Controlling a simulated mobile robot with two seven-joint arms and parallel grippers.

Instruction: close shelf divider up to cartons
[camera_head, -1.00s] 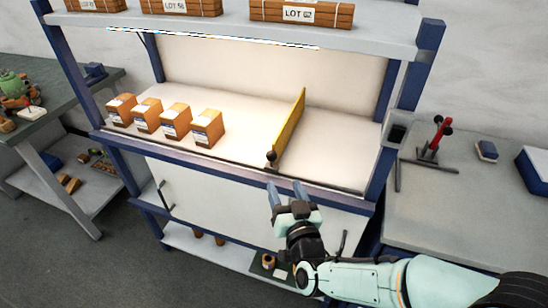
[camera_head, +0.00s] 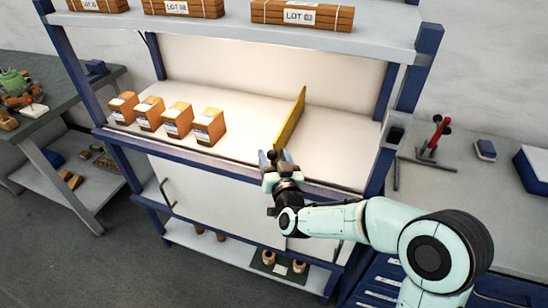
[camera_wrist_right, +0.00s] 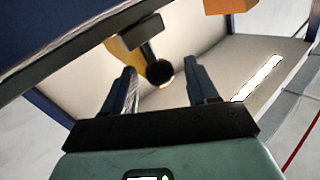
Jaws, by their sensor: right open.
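A yellow shelf divider (camera_head: 291,118) stands upright on the lit middle shelf (camera_head: 240,160). Several cardboard cartons (camera_head: 178,121) stand in a row on the left part of that shelf, with a clear gap between them and the divider. My right gripper (camera_head: 271,157) is at the shelf's front edge, at the divider's near end. In the right wrist view, its two fingers (camera_wrist_right: 158,88) are open on either side of the divider's black round knob (camera_wrist_right: 159,72), and I see no finger touching it. The yellow divider (camera_wrist_right: 125,55) also shows there. My left gripper is not in view.
An upper shelf (camera_head: 240,32) holds several lot-marked bundles (camera_head: 302,15) above. A side bench (camera_head: 460,190) with a red-handled tool (camera_head: 435,137) stands at right. A dark-topped table (camera_head: 60,115) stands at left. Shelf space right of the divider is clear.

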